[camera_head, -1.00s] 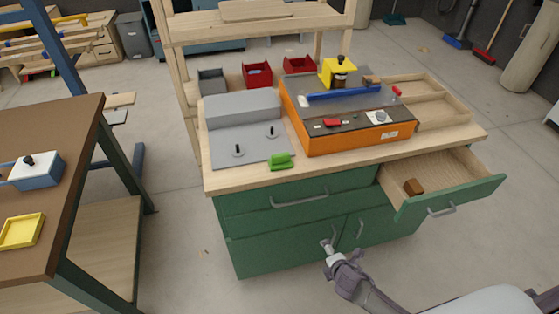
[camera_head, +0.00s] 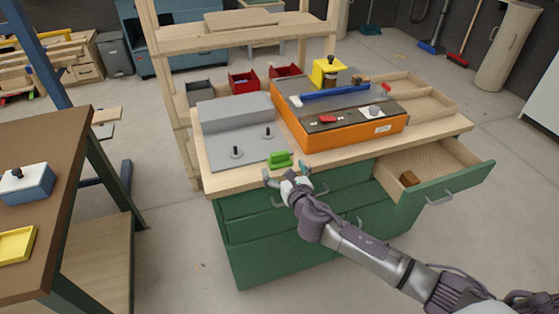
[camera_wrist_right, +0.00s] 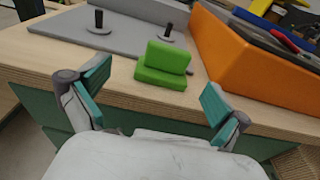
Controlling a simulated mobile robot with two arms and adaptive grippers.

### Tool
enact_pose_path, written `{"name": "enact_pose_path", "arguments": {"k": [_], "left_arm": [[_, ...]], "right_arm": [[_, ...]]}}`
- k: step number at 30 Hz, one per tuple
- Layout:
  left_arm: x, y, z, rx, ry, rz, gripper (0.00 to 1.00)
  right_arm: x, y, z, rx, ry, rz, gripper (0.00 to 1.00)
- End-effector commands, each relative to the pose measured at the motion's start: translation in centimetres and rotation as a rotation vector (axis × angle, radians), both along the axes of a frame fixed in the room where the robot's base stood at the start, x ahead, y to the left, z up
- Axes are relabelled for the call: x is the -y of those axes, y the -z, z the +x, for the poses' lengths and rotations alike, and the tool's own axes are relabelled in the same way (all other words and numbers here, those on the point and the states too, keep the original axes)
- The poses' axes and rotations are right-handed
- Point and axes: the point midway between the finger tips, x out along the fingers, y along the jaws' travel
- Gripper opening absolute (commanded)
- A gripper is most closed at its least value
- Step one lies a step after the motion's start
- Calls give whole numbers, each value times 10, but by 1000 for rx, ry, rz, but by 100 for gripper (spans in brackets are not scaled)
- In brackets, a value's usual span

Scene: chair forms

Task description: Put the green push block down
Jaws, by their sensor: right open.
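The green push block (camera_head: 280,160) rests on the wooden top of the green cabinet, at its front edge, beside the grey plate with two black knobs. In the right wrist view the green push block (camera_wrist_right: 163,65) stands ahead of the fingers, between them in the picture. My right gripper (camera_head: 287,176) is open and empty, just in front of the cabinet's front edge and near the block. Its two teal fingertips (camera_wrist_right: 153,90) are spread wide and do not touch the block. My left gripper is not in view.
An orange machine (camera_head: 340,133) stands right of the block. The grey plate (camera_head: 240,148) lies behind and left of it. An open drawer (camera_head: 440,180) with a brown block juts out at the right. A brown table (camera_head: 60,160) stands at the left, with clear floor between.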

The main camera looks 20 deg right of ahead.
Motion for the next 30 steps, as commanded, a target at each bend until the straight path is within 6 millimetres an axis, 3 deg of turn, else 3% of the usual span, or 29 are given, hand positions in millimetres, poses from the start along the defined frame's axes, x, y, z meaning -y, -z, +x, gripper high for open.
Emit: {"name": "enact_pose_path", "arguments": {"k": [12,21,30], "left_arm": [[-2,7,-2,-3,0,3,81],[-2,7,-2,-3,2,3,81],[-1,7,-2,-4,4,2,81]], "right_arm": [[5,12,48,1,1,3,100],[5,13,53,-1,0,2,100],[5,13,53,-1,0,2,52]]}}
